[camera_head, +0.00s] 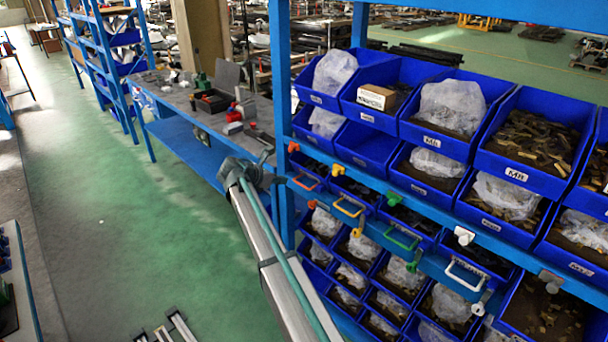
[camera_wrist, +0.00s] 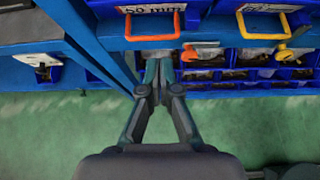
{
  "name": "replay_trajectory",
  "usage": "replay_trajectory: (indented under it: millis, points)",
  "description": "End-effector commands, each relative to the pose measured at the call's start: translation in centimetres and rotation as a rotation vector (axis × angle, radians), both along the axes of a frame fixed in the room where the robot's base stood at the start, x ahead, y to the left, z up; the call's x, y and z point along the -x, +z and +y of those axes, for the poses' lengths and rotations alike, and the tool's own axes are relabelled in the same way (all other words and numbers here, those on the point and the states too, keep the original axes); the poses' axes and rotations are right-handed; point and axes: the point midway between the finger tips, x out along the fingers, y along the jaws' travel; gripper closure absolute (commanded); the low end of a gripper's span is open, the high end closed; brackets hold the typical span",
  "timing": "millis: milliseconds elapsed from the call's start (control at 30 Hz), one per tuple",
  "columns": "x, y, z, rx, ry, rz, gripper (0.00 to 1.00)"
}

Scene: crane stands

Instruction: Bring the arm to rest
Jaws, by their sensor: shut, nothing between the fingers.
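My gripper (camera_head: 245,172) is at the end of my raised arm in the head view, close to the left upright of the blue bin rack. In the wrist view my gripper (camera_wrist: 158,85) points toward the rack, its two fingers together and nothing between them. An orange handle (camera_wrist: 152,27) and a yellow handle (camera_wrist: 264,22) on the rack show beyond the fingertips. I cannot tell whether the fingertips touch the rack.
The blue rack (camera_head: 283,90) fills the right side with several bins of parts and plastic bags. A workbench (camera_head: 190,100) with tools and red items stands behind the gripper. The green floor (camera_head: 140,220) at the left is mostly clear.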

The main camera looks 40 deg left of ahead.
Motion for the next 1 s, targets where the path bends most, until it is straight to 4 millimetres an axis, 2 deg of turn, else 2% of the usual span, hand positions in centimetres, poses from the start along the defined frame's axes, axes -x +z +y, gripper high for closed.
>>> replay_trajectory:
  millis: [167, 267, 367, 467, 500, 533, 700, 867, 1000]
  points:
    - [0.3, 0.2, 0.0, -0.021, -0.015, 0.0, 1.0]
    - [0.3, 0.1, 0.0, -0.095, -0.062, -0.002, 1.0]
    - [0.9, -0.5, -0.1, -0.241, -0.149, 0.028, 1.0]
    - [3.0, -2.7, -2.3, -0.434, -0.281, 0.1, 1.0]
    - [4.1, -4.9, -3.8, -0.504, -0.349, 0.14, 1.0]
    - [4.2, -6.8, -5.4, -0.55, -0.407, 0.166, 1.0]
    - [3.6, -15.1, -13.7, -0.713, -0.697, 0.257, 1.0]
    - [2.9, -22.0, -22.4, -0.805, -0.961, 0.299, 1.0]
    - [3.1, -27.4, -30.4, -0.863, -1.197, 0.314, 1.0]
